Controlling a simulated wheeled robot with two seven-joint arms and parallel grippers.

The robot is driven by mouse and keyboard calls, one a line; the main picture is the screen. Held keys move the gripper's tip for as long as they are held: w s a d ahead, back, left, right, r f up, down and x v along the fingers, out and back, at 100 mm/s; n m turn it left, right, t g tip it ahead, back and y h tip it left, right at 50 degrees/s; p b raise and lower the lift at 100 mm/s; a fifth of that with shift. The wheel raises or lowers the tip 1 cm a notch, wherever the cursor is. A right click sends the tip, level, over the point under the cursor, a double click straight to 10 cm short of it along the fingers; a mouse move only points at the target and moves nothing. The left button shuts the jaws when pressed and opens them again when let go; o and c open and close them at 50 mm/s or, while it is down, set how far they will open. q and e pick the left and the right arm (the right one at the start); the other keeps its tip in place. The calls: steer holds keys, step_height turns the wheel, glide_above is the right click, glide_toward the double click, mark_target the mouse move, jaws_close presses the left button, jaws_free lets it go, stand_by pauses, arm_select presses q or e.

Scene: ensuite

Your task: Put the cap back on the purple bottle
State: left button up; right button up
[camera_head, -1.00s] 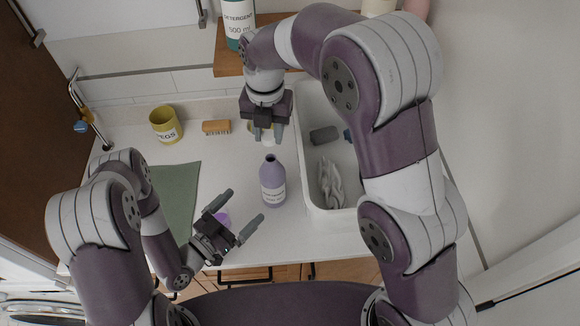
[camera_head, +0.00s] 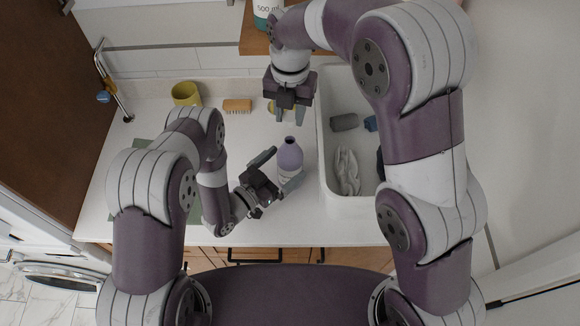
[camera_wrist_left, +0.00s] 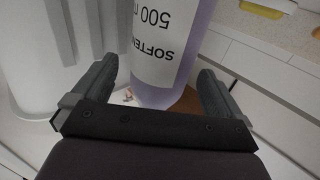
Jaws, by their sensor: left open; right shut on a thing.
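The purple bottle (camera_head: 290,156) stands upright on the counter left of the sink, its neck uncapped; its label reads softener. My left gripper (camera_head: 284,168) is open, with one finger on each side of the bottle. In the left wrist view the bottle (camera_wrist_left: 165,97) fills the space between the fingers of that gripper (camera_wrist_left: 160,72), and gaps show beside it. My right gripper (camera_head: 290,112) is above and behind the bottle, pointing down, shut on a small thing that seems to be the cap. The jaws hide it, so its shape and colour do not show.
The white sink (camera_head: 352,207) holds a grey cloth (camera_head: 346,172) and a dark grey block (camera_head: 344,122). A yellow dish (camera_wrist_left: 268,7) is partly seen. A wooden shelf (camera_head: 252,42) overhangs the back.

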mark_target(290, 141)
arm_select(q)
steer(key=shift+x, duration=1.4)
steer(key=shift+a, duration=0.1)
steer(key=c, duration=1.5)
steer(key=shift+o, duration=0.2)
arm_select(e)
steer(key=shift+f, duration=2.5)
steer(key=shift+f, duration=0.1)
steer(key=shift+f, duration=0.75)
steer(key=shift+f, duration=0.55)
